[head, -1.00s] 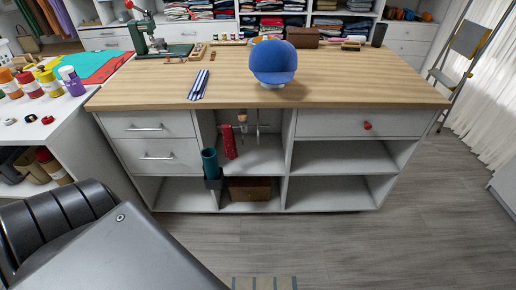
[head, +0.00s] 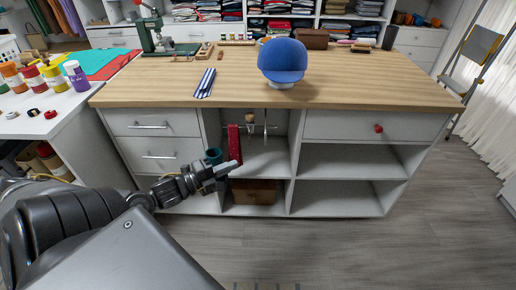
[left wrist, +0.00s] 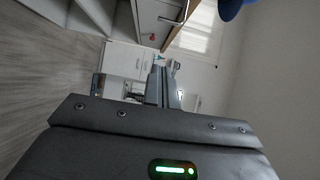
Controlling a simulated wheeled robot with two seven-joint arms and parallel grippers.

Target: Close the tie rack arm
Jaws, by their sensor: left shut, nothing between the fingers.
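The tie rack (head: 265,124) is in the upper middle cubby of the wood-topped counter. Its thin metal parts are small, and I cannot tell how far its arm sticks out. A red tie (head: 234,143) hangs at its left, next to a small wooden piece (head: 250,118). My left gripper (head: 232,167) is in front of the cubby, below the tie rack and near the tie's lower end. It is shut and empty; whether it touches the tie is unclear. In the left wrist view its fingers (left wrist: 164,88) show close together. My right gripper is out of view.
A teal cylinder (head: 214,156) stands partly hidden behind my left gripper. A brown box (head: 254,192) sits in the cubby below. The right shelves (head: 345,196) are empty.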

